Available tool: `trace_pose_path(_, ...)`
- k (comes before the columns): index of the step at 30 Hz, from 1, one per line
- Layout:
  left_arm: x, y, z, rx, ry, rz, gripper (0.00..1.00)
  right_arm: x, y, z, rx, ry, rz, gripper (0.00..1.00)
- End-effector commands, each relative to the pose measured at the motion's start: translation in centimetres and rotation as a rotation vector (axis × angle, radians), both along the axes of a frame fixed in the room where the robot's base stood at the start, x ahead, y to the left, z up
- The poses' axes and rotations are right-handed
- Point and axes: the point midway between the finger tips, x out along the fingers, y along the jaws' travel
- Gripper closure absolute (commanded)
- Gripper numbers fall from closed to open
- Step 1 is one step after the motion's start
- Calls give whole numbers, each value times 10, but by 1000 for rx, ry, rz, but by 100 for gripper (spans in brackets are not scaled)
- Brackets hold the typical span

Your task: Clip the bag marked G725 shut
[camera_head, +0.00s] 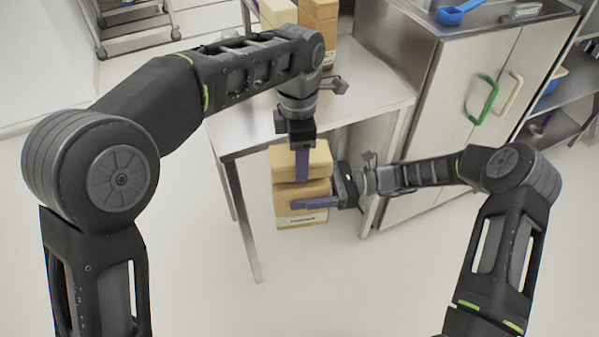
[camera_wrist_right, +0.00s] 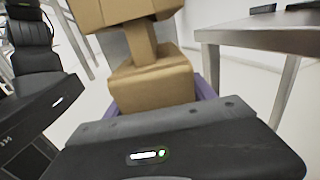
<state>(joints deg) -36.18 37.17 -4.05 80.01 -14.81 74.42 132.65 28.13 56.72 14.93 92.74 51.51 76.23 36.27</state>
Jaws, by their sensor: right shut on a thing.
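A tan paper bag (camera_head: 303,188) is in front of the table, with a white label low on its front too small to read. My right gripper (camera_head: 312,202) comes in from the right and is shut on the bag's lower part, one purple finger across its front. In the right wrist view the bag (camera_wrist_right: 150,88) sits between the purple fingers, with a narrow neck below a wider top. My left gripper (camera_head: 302,165) points down at the bag's upper part, one purple finger in front; its other finger is hidden. I cannot make out a clip.
A steel table (camera_head: 365,85) stands just behind the bag, with more tan bags (camera_head: 318,14) at its back. A steel cabinet (camera_head: 440,110) with a green handle (camera_head: 482,98) and a pale handle (camera_head: 509,93) is at right. A blue scoop (camera_head: 458,12) lies on top. Floor at front is clear.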

Motion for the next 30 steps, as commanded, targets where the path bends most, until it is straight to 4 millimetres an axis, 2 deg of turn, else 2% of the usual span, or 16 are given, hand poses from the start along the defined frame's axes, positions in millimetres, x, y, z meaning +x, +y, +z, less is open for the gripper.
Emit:
trace_pose_path(17,0,0,0,0,0,1,81,0,1,3,5,-3,1,100)
trace_pose_path(30,0,0,-18,0,1,0,81,0,1,3,5,-3,1,100)
